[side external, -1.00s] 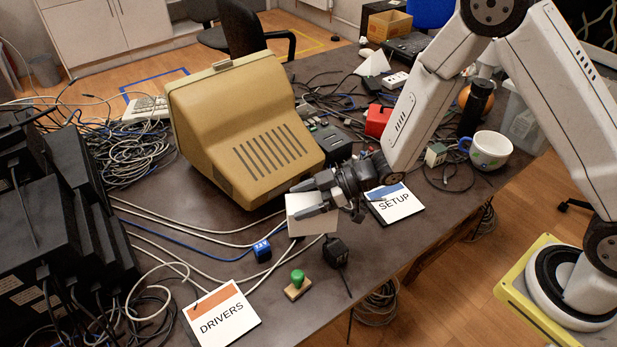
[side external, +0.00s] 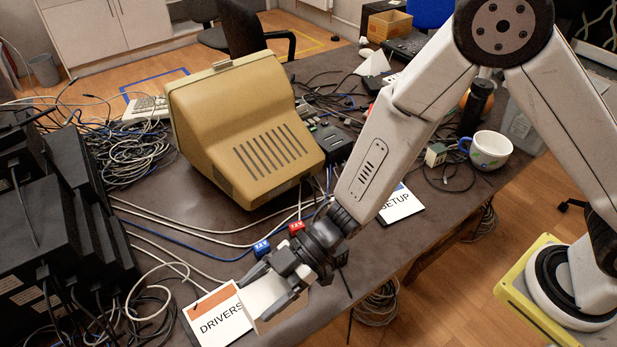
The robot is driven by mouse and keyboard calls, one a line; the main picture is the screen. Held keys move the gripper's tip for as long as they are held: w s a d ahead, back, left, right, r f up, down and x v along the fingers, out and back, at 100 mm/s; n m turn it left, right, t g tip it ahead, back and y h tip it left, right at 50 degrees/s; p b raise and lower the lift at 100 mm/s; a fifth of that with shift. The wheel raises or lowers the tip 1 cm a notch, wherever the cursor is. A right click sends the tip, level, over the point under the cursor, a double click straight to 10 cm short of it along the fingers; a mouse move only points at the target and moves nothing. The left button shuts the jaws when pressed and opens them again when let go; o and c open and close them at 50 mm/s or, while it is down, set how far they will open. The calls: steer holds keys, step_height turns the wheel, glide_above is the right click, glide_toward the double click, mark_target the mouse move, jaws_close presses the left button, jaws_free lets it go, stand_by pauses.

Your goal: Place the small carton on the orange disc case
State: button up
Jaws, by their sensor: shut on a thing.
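The small white carton (side external: 266,296) is held in my gripper (side external: 276,294), whose fingers are shut on it. The carton is tilted in this view. The orange disc case (side external: 205,318), a flat white square with an orange band and the word DRIVERS, lies near the table's front edge. The carton and gripper overlap its right part in the picture. The carton appears to be above the case; whether they touch is hard to tell.
A blue-banded SETUP case (side external: 403,204) lies partly behind my arm. A beige monitor (side external: 245,130) stands further back. Black boxes (side external: 35,240) and cables crowd the left.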

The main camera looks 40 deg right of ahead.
steer(key=w+a+f, duration=0.8)
steer(key=w+f, duration=0.1)
steer(key=w, duration=0.1)
steer(key=shift+a+f, duration=0.15)
steer(key=shift+a, duration=0.25)
steer(key=shift+w, duration=0.15)
steer(key=shift+w+a+f, duration=0.1)
steer(key=shift+f, duration=0.8)
steer(key=shift+w+a+f, duration=0.1)
steer(key=shift+f, duration=0.8)
steer(key=shift+f, duration=0.15)
